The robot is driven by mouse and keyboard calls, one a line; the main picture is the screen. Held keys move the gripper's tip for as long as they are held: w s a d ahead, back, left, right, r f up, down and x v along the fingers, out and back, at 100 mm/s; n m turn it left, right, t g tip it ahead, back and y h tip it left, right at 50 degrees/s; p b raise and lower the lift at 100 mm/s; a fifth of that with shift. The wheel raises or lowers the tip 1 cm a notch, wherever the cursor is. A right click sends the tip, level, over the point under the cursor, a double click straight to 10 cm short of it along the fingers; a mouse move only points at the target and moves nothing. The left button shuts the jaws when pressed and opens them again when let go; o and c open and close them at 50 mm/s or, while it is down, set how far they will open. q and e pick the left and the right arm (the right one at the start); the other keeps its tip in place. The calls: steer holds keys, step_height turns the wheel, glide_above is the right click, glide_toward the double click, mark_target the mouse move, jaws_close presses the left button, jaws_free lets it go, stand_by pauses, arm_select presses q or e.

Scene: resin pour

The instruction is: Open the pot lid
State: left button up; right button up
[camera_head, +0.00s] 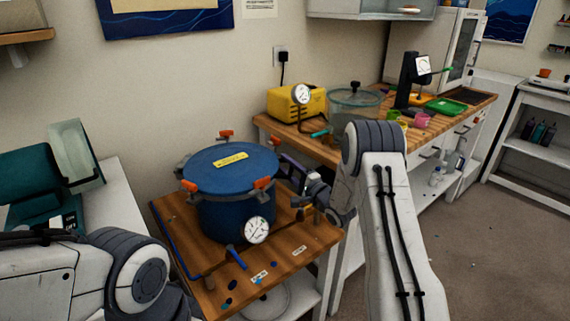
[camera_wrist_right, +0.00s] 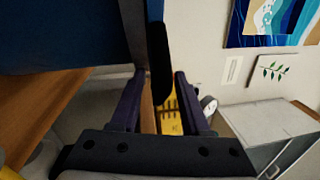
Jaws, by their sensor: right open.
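The blue pot (camera_head: 222,214) stands on a wooden stand with its blue lid (camera_head: 215,165) on top. The lid has a yellow label and lies flat. Several clamps with orange knobs (camera_head: 264,183) sit around its rim. A pressure gauge (camera_head: 257,230) is on the pot's front. My right gripper (camera_head: 287,170) is open at the pot's right side, near the rim. In the right wrist view, a black bar (camera_wrist_right: 159,62) at the pot's edge shows between the open fingertips; I cannot tell if they touch it. My left gripper is out of view.
On the right, a workbench (camera_head: 330,150) holds a yellow pump (camera_head: 290,104), a clear chamber (camera_head: 354,105), cups and a green tray (camera_head: 446,106). A teal machine (camera_head: 28,172) stands at left. Open floor lies at right.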

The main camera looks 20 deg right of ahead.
steer(key=shift+w+a, duration=0.2)
steer(key=shift+w, duration=0.4)
jaws_close()
steer(key=shift+r, duration=0.15)
